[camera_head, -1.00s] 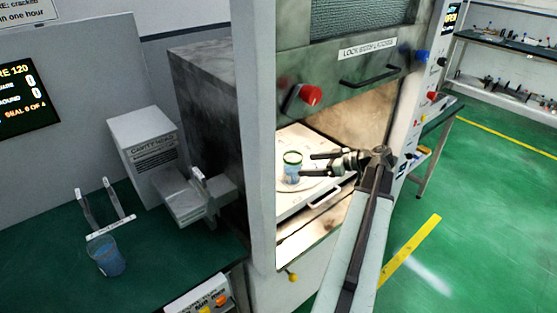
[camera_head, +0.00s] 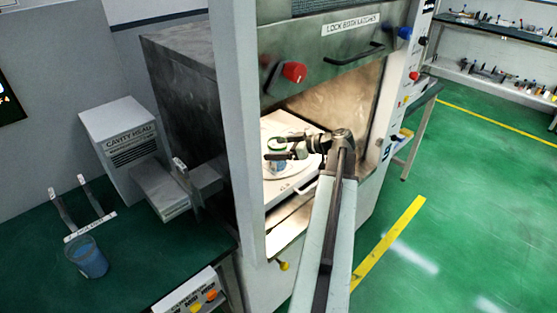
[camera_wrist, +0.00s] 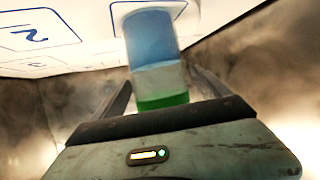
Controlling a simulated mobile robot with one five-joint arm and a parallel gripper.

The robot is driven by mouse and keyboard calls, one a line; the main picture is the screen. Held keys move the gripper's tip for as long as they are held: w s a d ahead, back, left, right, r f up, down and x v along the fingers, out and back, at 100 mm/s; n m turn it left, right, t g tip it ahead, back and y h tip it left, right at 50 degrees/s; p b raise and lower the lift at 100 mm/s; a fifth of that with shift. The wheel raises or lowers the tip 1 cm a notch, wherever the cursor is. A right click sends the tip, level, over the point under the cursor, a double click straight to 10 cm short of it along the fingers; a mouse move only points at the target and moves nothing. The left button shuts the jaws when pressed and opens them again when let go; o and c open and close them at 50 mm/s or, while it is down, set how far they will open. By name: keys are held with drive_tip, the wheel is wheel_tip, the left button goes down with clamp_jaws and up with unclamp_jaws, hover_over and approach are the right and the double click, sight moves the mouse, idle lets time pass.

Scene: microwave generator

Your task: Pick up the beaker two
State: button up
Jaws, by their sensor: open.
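A beaker (camera_head: 278,167) with a green rim and blue contents stands on the pale tray (camera_head: 300,187) inside the microwave chamber. My gripper (camera_head: 272,148) is open at its upper part, with the fingers overlapping it in the head view. In the wrist view the same beaker (camera_wrist: 152,50) appears inverted, green rim lowest, between the two spread fingers of my gripper (camera_wrist: 158,80). I cannot tell whether either finger touches it. A "2" mark shows on the tray in the wrist view. Which beaker bears the name two cannot be read.
Another blue beaker (camera_head: 88,258) stands on the green bench (camera_head: 140,255) at left, near a two-pronged holder (camera_head: 90,220). The raised door (camera_head: 330,65) with its red knob (camera_head: 294,72) hangs above the chamber opening. The floor at right is clear.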

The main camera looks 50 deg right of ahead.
sight(270, 141)
drive_tip(key=shift+w, duration=0.1)
drive_tip(key=c, duration=1.8)
drive_tip(key=shift+r, duration=0.1)
wheel_tip(270, 141, up, 3)
drive_tip(key=p, duration=0.3)
drive_tip(key=shift+r+p, duration=0.2)
drive_tip(key=shift+p, duration=0.2)
drive_tip(key=shift+s+r, duration=0.25)
drive_tip(key=shift+s, duration=0.1)
drive_tip(key=s, duration=0.5)
drive_tip(key=s+p, duration=0.1)
drive_tip(key=s, duration=0.4)
drive_tip(key=s+r, duration=0.1)
drive_tip(key=s, duration=0.4)
drive_tip(key=shift+s+a, duration=0.1)
drive_tip(key=shift+s, duration=0.1)
